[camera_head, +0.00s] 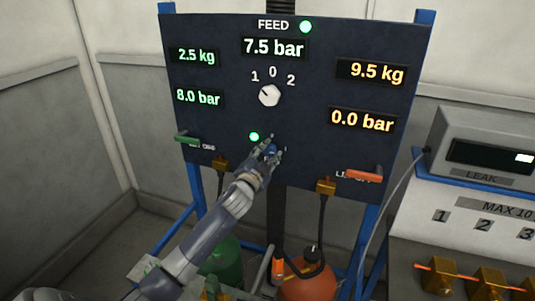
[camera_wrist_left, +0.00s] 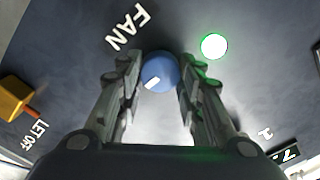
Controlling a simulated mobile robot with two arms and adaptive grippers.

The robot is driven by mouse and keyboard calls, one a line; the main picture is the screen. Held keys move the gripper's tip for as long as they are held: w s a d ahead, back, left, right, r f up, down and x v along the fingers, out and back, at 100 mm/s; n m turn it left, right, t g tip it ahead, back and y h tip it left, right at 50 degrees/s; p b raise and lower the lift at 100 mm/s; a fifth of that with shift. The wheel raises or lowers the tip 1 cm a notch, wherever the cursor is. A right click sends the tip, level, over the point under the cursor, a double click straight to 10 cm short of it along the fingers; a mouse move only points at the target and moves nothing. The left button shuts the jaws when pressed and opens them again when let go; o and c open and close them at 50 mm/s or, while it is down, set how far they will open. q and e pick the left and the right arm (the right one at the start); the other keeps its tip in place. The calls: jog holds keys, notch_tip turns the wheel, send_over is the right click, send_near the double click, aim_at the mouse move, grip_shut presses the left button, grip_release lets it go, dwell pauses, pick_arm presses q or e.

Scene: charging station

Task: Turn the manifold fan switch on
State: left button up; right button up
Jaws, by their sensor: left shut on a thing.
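The fan switch is a round blue knob (camera_wrist_left: 160,72) with a white mark, beside the "FAN" label (camera_wrist_left: 127,28) in the left wrist view. In that view its mark points to the lower left. My left gripper (camera_wrist_left: 160,78) has one finger on each side of the knob and is shut on it. In the head view my left gripper (camera_head: 272,150) reaches the lower middle of the dark panel (camera_head: 225,115), and its fingers mostly cover the knob. A round green lamp (camera_wrist_left: 214,46) glows near the knob; it also shows in the head view (camera_head: 254,137). My right gripper is out of view.
Above is a white selector knob (camera_head: 269,95) marked 1, 0, 2. A green lever (camera_head: 188,140) and an orange lever (camera_head: 364,176) stick out at the panel's lower sides. The leak unit (camera_head: 485,145) stands at right. An orange cylinder (camera_head: 308,280) stands below.

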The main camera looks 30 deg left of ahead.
pick_arm(q)
jog(key=shift+r, duration=0.1)
jog(key=o, duration=1.1)
jog(key=shift+c, duration=0.2)
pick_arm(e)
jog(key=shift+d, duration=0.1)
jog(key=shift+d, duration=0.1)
pick_arm(q)
jog(key=shift+s+d+f, duration=0.15)
jog(key=shift+s+f, duration=0.05)
jog(key=shift+s, duration=0.4)
jog(key=v, duration=1)
jog(key=shift+s, duration=0.3)
jog(key=shift+d, duration=0.1)
